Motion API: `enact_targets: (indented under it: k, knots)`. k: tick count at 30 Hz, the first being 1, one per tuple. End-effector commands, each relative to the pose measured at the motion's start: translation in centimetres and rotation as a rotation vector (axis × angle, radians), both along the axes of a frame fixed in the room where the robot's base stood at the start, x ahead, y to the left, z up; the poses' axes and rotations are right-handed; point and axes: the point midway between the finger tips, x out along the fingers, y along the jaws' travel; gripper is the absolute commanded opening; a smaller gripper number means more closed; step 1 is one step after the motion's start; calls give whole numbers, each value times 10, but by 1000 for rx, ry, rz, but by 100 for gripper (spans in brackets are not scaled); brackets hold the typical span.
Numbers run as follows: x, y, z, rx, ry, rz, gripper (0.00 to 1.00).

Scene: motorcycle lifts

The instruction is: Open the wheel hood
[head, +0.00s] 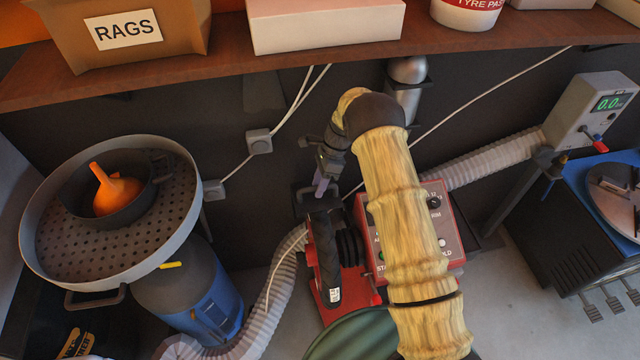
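The wheel hood appears to be the narrow black curved cover (326,252) on the red machine (330,312), at the middle of the head view. It looks lowered over a dark ribbed wheel (350,246), which shows along its right side. A dark block or handle (308,203) sits at its top end. My arm comes up from the bottom and bends over at the top. My gripper (322,180) points down just above the hood's top end, close to that block. Whether it touches is unclear. The fingers are small and partly hidden, so their opening cannot be told.
A red control panel (432,196) stands right of the hood, partly behind my arm. A wooden shelf (225,66) with boxes runs above. A grey drain pan (100,262) with an orange funnel (116,190) is left. A grey hose (284,275) passes beside the machine. A blue machine (585,200) is right.

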Motion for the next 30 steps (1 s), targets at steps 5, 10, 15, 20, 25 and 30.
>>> enact_targets:
  k: [5,10,15,20,25,30]
  knots:
    - [7,-6,14,1,-5,-1,38]
    - [18,-14,41,0,-6,1,38]
    - [28,-25,72,-1,-4,0,38]
    - [35,-32,94,-2,-1,2,38]
    - [38,-35,104,-3,1,1,38]
    - [38,-35,104,-3,2,2,38]
